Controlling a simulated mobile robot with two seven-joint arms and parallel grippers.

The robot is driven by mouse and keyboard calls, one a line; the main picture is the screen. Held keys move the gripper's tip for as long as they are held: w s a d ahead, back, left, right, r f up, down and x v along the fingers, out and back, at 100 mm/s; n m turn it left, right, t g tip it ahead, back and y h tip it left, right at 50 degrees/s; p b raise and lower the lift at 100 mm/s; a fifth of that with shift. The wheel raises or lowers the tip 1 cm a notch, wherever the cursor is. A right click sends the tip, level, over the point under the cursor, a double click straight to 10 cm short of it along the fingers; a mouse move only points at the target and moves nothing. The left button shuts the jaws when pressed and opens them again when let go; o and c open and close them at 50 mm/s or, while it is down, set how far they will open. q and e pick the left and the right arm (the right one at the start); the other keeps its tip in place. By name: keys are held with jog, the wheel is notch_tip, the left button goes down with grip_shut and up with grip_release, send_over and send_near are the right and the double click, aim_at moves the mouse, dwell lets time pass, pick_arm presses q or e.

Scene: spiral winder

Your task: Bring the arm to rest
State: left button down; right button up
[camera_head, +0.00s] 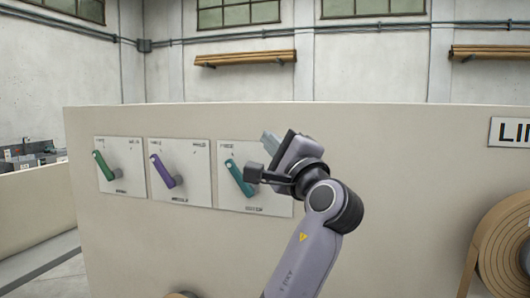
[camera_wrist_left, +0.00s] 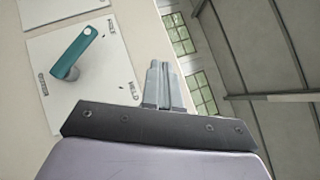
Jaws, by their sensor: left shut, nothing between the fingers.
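My left arm rises from the bottom of the head view. My left gripper (camera_head: 268,140) is in front of the rightmost of three lever plates, near its upper right. In the left wrist view its fingers (camera_wrist_left: 163,86) are together, with nothing between them. The teal lever (camera_head: 240,178) on that plate is tilted, its top to the left; it also shows in the wrist view (camera_wrist_left: 71,53), apart from the fingers. My gripper and wrist hide part of this plate. My right gripper does not show.
A purple lever (camera_head: 162,171) and a green lever (camera_head: 104,165) are on plates further left on the beige panel (camera_head: 400,150). A large brown roll (camera_head: 505,245) stands at the right. A sign (camera_head: 510,132) is above it. The panel between arm and roll is clear.

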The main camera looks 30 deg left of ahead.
pick_arm(q)
jog(key=shift+s+d+r, duration=0.1)
jog(key=shift+s+d, duration=0.05)
jog(key=shift+d, duration=0.05)
dwell(0.4)
jog(key=w+d+f+m+t+h, duration=0.15)
jog(key=f+h, duration=0.25)
jog(key=f, duration=0.6)
jog(key=w+a+f+m+t+h, duration=0.1)
jog(key=w+f+t+h, duration=0.2)
jog(key=f, duration=0.8)
jog(key=s+d+f+n+g+h, duration=0.1)
jog(key=s+f+h, duration=0.15)
jog(key=f, duration=0.65)
jog(key=s+d+f+g+h, duration=0.2)
jog(key=f+h, duration=0.2)
jog(key=f, duration=0.6)
jog(key=s+d+f+n+g+h, duration=0.1)
jog(key=s+f+n+h, duration=0.2)
jog(key=s+f, duration=0.7)
jog(key=s+d+f+n+g+h, duration=0.2)
jog(key=s+f+n, duration=0.5)
jog(key=s, duration=0.9)
notch_tip(320, 180, down, 3)
jog(key=shift+d+h, duration=0.15)
jog(key=shift+h, duration=0.6)
